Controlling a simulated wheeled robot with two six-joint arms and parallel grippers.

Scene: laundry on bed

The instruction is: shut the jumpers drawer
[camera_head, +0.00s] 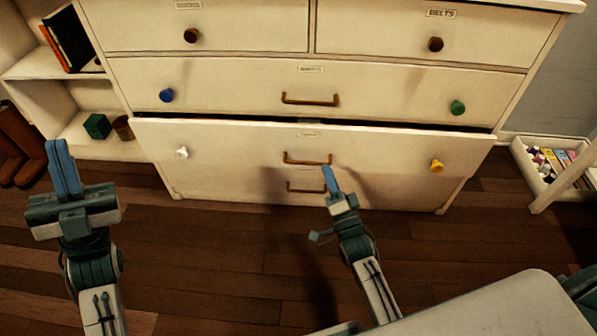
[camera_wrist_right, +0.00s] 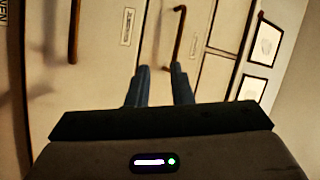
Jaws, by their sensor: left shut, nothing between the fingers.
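A cream chest of drawers stands ahead. One lower drawer (camera_head: 230,160), with a white knob (camera_head: 182,153), a yellow knob (camera_head: 437,166) and a brown bar handle (camera_head: 307,158), stands slightly out, with a dark gap along its top. Its label (camera_head: 308,134) is too small to read, so I cannot confirm it says jumpers. My right gripper (camera_head: 330,180) is before this drawer's front, close below the handle; contact is unclear. In the right wrist view its fingers (camera_wrist_right: 160,83) are apart, with nothing seen between them. My left gripper (camera_head: 62,167) is shut and empty, left of the chest.
The drawers above look closed, including one labelled BELTS (camera_head: 440,13). Shelves with books (camera_head: 68,42) and a green box (camera_head: 97,126) stand left, beside brown boots (camera_head: 22,145). An open white tray (camera_head: 548,165) lies right. A pale surface (camera_head: 490,310) fills the lower right. Wooden floor is clear between.

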